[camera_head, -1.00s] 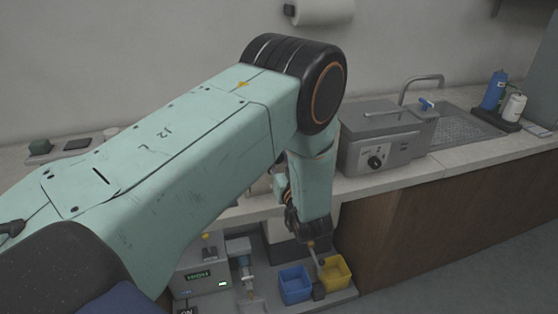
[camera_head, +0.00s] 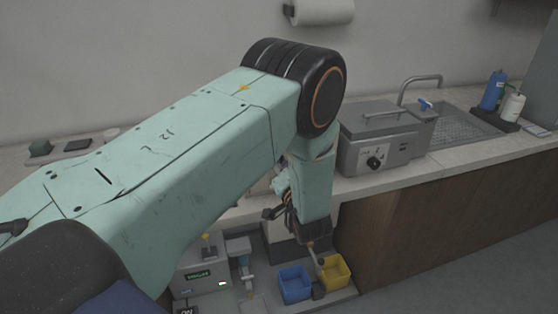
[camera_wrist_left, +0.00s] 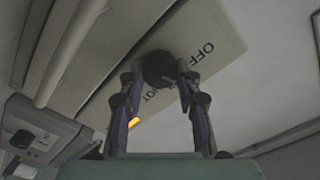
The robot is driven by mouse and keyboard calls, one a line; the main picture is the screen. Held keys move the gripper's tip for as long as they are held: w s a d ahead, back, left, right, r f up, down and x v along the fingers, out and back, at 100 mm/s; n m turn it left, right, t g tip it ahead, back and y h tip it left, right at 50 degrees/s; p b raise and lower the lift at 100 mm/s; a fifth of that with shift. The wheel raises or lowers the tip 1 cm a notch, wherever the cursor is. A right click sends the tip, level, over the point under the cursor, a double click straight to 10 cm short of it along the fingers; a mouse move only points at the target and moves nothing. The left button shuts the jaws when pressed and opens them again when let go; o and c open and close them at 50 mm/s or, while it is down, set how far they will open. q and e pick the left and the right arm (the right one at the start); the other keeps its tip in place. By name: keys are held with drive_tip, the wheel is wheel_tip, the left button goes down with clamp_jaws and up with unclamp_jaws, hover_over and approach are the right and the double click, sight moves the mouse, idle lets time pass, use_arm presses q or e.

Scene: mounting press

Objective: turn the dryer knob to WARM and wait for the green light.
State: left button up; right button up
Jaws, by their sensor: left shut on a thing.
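In the left wrist view my left gripper (camera_wrist_left: 160,72) is shut on a dark round knob (camera_wrist_left: 157,66), one finger on each side. The knob sits on a pale panel (camera_wrist_left: 222,32) with "OFF" printed to its right and a partly covered word ending in "OT" below it. The knob's pointer cannot be made out. A small orange patch (camera_wrist_left: 134,123) shows beside the left finger; I see no green light on the panel. In the head view my left arm hides most of the dryer area, and its wrist (camera_head: 313,228) hangs low. My right gripper is not in view.
A blue bin (camera_head: 294,284) and a yellow bin (camera_head: 334,272) stand below the wrist. A grey machine (camera_head: 203,277) with a small green display is left of them. A grey lidded box (camera_head: 378,150) with its own black knob stands on the counter near the sink (camera_head: 455,126).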

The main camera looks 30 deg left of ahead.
use_arm(q)
drive_tip(key=shift+m, duration=1.7)
drive_tip(key=o, duration=1.1)
drive_tip(key=shift+a+f, duration=0.1)
drive_tip(key=shift+o, duration=0.2)
drive_tip(key=v, duration=0.7)
drive_tip(key=shift+s+d, duration=0.2)
